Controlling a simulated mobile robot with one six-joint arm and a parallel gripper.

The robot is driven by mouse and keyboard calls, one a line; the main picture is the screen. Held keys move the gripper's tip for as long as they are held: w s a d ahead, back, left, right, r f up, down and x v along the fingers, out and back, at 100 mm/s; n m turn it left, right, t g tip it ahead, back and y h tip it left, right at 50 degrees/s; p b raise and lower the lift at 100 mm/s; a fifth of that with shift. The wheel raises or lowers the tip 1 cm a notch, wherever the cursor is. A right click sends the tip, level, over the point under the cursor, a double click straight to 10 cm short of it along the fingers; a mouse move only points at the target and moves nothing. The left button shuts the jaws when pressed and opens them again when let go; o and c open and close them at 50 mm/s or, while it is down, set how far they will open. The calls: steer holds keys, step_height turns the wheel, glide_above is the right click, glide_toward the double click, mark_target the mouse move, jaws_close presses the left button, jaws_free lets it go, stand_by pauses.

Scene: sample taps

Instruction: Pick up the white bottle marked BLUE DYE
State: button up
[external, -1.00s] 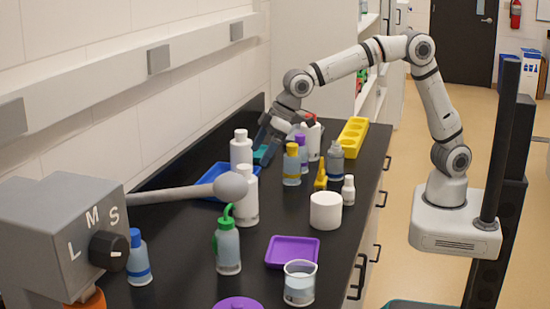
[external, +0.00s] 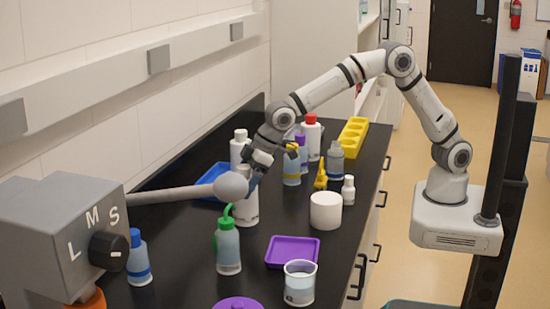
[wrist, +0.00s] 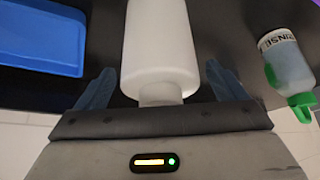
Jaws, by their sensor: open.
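A white bottle (wrist: 160,45) with a white cap stands between the spread fingers of my gripper (wrist: 160,88) in the wrist view. No label shows on its visible side. It appears to be the white bottle (external: 246,208) below my gripper (external: 256,172) in the external view, partly covered by the grey ball of the lever. My gripper is open and tilted down at its top; I cannot tell whether a finger touches it. Other white bottles are one with a white cap (external: 239,150) behind it and one with a red cap (external: 312,140) farther back. I cannot read BLUE DYE on any.
A green-capped RINSE bottle (wrist: 288,65) stands close on the right in the wrist view. A blue tray (wrist: 40,38) lies on the left. The grey lever ball (external: 230,186) is close to my gripper. A yellow-capped bottle (external: 291,168) and white cylinder (external: 325,211) stand nearby.

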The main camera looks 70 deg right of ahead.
steer(key=shift+c, duration=0.3)
steer(key=c, duration=1.7)
